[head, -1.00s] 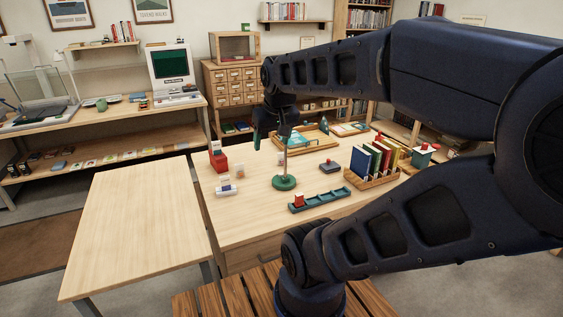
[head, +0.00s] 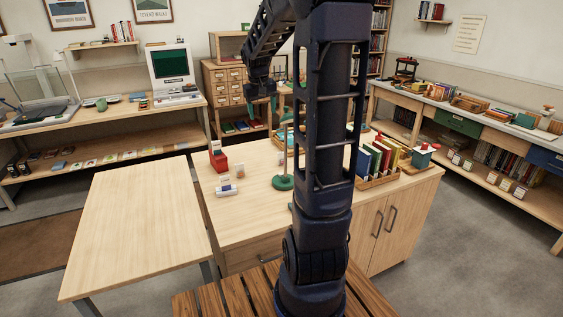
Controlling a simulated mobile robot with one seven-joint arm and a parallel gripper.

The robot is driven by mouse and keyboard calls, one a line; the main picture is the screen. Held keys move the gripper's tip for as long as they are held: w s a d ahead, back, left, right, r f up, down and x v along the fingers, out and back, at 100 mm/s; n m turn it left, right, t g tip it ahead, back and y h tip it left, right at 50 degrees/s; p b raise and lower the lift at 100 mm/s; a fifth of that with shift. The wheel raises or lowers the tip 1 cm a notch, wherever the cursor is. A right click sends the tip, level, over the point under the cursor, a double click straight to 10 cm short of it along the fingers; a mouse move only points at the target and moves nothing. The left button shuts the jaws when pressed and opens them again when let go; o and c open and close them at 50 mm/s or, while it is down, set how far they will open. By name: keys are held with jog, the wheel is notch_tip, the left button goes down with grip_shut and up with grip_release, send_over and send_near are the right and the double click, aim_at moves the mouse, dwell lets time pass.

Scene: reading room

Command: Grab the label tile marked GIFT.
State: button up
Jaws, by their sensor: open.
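I cannot make out a tile that reads GIFT; lettering on the small items is too small to read. Small pale cards or tiles (head: 492,177) stand in a row on the low shelf at the right. A red holder (head: 217,161) with a white card stands at the table's back left. A small white-and-blue item (head: 226,189) lies in front of it.
A green round-based stand (head: 283,182) is on the cabinet table (head: 235,215). A wooden rack of books (head: 378,180) stands right of my arm. The left table (head: 130,225) is bare. A long counter (head: 415,101) runs along the right wall. My arm hides the table's middle.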

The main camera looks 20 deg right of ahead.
jog(key=w+d+f+g, duration=0.1)
jog(key=w+d+f, duration=0.35)
jog(key=w, duration=0.25)
jog(key=w+d+f, duration=0.4)
jog(key=w+f, duration=0.2)
jog(key=w, duration=0.2)
jog(key=g+y, duration=0.1)
jog(key=y, duration=0.1)
send_over(282, 153)
notch_tip(282, 153, down, 16)
jog(key=shift+d+f+m, duration=0.1)
jog(key=shift+f+m, duration=0.3)
jog(key=shift+f, duration=0.1)
notch_tip(282, 153, down, 10)
jog(key=shift+f, duration=0.1)
jog(key=c, duration=1.1)
